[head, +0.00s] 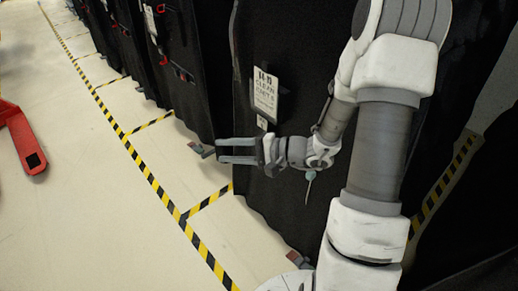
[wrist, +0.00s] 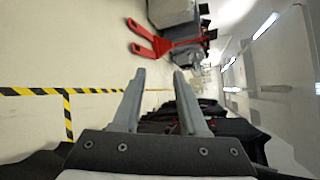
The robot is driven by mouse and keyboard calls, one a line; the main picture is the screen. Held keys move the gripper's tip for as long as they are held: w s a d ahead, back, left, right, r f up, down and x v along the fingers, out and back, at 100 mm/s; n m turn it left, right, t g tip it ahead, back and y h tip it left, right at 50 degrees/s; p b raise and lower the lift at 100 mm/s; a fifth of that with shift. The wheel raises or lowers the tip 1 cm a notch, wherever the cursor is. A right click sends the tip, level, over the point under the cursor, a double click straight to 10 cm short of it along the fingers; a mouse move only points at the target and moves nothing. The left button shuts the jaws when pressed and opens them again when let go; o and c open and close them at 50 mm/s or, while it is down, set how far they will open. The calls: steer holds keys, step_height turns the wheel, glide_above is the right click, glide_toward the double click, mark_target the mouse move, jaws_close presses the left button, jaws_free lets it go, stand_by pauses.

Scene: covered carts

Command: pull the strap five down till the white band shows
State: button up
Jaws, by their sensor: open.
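My gripper (head: 219,151) is open and empty in the head view, its two fingers pointing left beside the black cover of the nearest cart (head: 285,215). In the wrist view my gripper (wrist: 159,72) also shows spread fingers with only floor between them. A white label (head: 265,95) hangs on that cover above and right of the fingers. A small pale blue-green tab (head: 309,176) shows just below my wrist; I cannot tell what it belongs to. No strap marked five and no white band can be made out in either view. My arm hides part of the cover.
More black covered carts (head: 115,50) with red fittings (head: 181,72) stand in a row toward the back. Yellow-black tape (head: 140,164) marks the pale floor, which is open at left. A red pallet jack (head: 22,138) stands there.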

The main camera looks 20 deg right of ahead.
steer(key=w+d+f+m+t+h+b, duration=0.2)
steer(key=d+f+m+t+h, duration=0.3)
steer(key=d+f, duration=0.5)
steer(key=w+d+f+m+t+h+b, duration=0.1)
steer(key=d+f+m+t+h, duration=0.1)
steer(key=d+f+m+h, duration=0.85)
steer(key=w+a+f+n+y+b, duration=0.1)
steer(key=w+f, duration=0.1)
steer(key=w, duration=0.3)
steer(key=w+a+f+y+b, duration=0.1)
steer(key=w+f, duration=0.1)
steer(key=w, duration=0.4)
steer(key=w+a+f+n+y+b, duration=0.1)
steer(key=w+f, duration=0.1)
steer(key=w, duration=0.4)
steer(key=shift+a+f+n, duration=0.1)
steer(key=shift+a+n, duration=0.2)
steer(key=shift+n, duration=0.05)
steer(key=shift+c, duration=0.3)
jaws_close()
